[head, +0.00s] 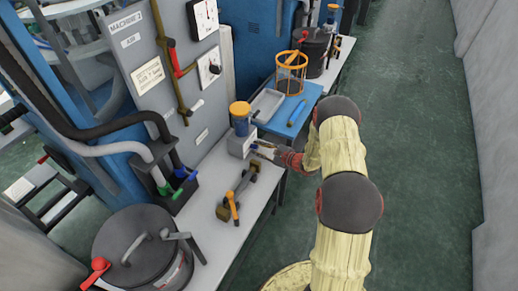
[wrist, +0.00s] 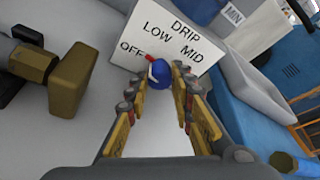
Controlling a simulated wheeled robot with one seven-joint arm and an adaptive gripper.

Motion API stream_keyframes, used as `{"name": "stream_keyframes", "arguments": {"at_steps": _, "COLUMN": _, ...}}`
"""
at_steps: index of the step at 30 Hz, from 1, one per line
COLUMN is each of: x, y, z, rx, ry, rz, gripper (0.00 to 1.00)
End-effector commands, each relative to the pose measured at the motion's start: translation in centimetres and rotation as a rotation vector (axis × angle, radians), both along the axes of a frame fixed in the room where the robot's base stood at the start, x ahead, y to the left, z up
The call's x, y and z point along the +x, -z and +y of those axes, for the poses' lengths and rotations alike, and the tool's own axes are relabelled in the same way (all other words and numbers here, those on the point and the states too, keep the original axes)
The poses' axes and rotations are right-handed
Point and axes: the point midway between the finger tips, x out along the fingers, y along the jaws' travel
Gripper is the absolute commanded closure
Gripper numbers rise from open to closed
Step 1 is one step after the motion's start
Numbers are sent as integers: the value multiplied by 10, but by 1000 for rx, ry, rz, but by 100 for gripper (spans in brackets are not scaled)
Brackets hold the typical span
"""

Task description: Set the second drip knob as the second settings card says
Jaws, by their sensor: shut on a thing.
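The drip unit (head: 241,145) is a pale box with an orange-capped blue jar (head: 240,118) on top, on the bench. Its face shows in the wrist view (wrist: 196,28), marked DRIP, OFF, LOW and MID. The blue drip knob (wrist: 158,74) has a red pointer (wrist: 150,58) tilted up-left, between OFF and LOW. My gripper (head: 256,149) reaches the face from the right. In the wrist view, my gripper (wrist: 160,80) has its fingertips closed on either side of the knob. A cream card (head: 149,76) is on the grey machine panel; its text is too small to read.
A blue mat (head: 313,91) with a grey tray (head: 267,105) and an orange-rimmed basket (head: 291,72) lies beyond the unit. A brown and orange tool (head: 237,195) lies nearer. A lidded dark pot (head: 140,250) stands at the near end. The aisle floor at right is clear.

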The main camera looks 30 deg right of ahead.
Motion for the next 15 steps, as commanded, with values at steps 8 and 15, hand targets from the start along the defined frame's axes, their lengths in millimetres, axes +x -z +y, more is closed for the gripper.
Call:
{"name": "stream_keyframes", "arguments": {"at_steps": 8, "x": 0, "y": -1, "z": -1, "rx": 202, "ry": -2, "rz": 149, "gripper": 100}}
{"name": "stream_keyframes", "arguments": {"at_steps": 15, "x": 1, "y": 0, "z": -2, "rx": 385, "ry": 0, "rz": 281, "gripper": 100}}
